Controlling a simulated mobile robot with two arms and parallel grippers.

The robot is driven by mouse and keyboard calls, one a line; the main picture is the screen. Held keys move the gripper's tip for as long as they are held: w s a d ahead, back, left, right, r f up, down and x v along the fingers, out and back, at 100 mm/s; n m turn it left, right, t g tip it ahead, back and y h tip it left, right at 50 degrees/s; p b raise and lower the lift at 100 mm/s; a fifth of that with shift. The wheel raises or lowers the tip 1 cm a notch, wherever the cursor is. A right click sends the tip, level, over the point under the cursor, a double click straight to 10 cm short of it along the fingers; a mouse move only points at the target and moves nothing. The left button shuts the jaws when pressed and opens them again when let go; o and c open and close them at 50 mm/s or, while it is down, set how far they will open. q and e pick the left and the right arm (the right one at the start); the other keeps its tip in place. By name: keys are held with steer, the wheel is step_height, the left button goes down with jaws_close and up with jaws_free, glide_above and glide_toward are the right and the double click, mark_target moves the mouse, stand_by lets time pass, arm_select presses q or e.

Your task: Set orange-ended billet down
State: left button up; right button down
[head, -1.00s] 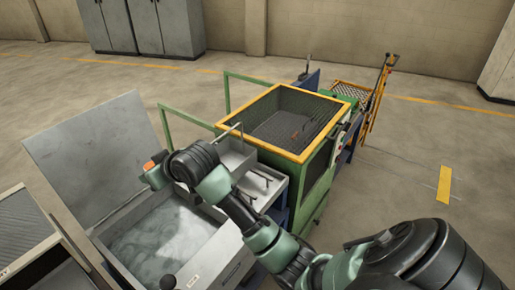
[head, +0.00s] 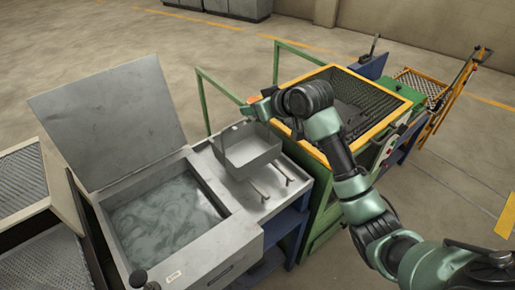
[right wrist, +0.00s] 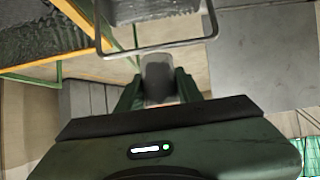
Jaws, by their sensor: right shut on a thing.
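My right gripper (head: 259,107) is above the far edge of the grey basket (head: 252,157), left of the yellow-rimmed machine. In the right wrist view, the gripper (right wrist: 157,90) is shut on a grey billet (right wrist: 157,72) standing out between the green fingers. A faint orange tint shows at its near end, between the fingers. The basket's thin metal handle (right wrist: 155,48) crosses that view just beyond the billet; whether they touch I cannot tell. My left gripper is not in view.
A grey tank (head: 160,218) of cloudy liquid with a raised lid (head: 105,120) stands left of the basket. The green machine with a yellow rim (head: 375,90) and mesh top is on the right. Green rails (head: 205,100) stand behind. Two thin rods lie before the basket.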

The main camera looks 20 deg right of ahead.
steer(key=shift+f+p, duration=1.05)
steer(key=shift+f, duration=7.15)
steer(key=shift+f, duration=0.1)
